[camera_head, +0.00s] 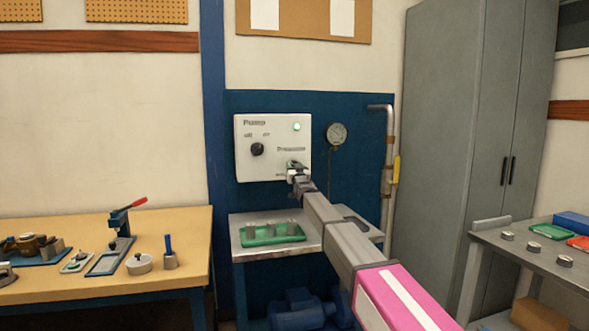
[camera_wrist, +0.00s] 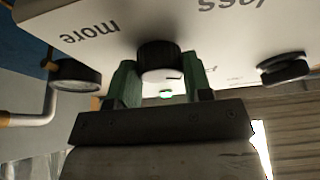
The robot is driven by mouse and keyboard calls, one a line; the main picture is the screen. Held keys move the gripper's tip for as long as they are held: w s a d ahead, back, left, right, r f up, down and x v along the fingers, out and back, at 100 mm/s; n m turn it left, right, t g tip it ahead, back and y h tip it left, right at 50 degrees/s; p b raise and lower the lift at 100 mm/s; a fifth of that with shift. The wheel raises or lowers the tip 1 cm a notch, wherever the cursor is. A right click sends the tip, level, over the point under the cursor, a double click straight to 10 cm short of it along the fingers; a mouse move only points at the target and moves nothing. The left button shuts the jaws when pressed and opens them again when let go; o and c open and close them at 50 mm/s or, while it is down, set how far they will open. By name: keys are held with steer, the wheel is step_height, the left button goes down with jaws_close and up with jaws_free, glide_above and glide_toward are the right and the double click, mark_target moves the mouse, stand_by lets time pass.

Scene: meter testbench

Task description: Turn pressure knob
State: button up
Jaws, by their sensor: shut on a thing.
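The white pump panel (camera_head: 258,170) hangs on the blue backboard, with a black on/off knob (camera_head: 257,149) at its left and a green lamp (camera_head: 297,127) at its upper right. My gripper (camera_head: 295,170) is at the panel's lower right, under the "Pressure" label, and mostly covers the pressure knob there. In the wrist view, the black pressure knob (camera_wrist: 158,57) with its pale face sits between the two green fingers of my gripper (camera_wrist: 160,82), which are shut on it. The words "more" and "less" show upside down on the panel. The on/off knob also shows there (camera_wrist: 284,68).
A round gauge (camera_head: 337,133) is right of the panel, with a pipe (camera_head: 389,150) beyond it. A metal bench (camera_head: 310,243) with a green tray (camera_head: 262,242) stands below. A wooden table (camera_head: 190,229) is at left, a grey cabinet (camera_head: 440,110) at right.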

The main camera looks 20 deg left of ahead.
steer(key=m+h, duration=0.2)
steer(key=m, duration=0.4)
steer(key=m+h, duration=0.3)
steer(key=m, duration=0.3)
steer(key=m+h, duration=0.3)
steer(key=m, duration=0.2)
steer(key=shift+s+a+r+m, duration=0.15)
steer(key=shift+a+m, duration=0.1)
steer(key=shift+m, duration=0.15)
steer(key=o, duration=0.9)
steer(key=shift+s, duration=0.1)
steer(key=v, duration=1)
steer(key=shift+s, duration=0.35)
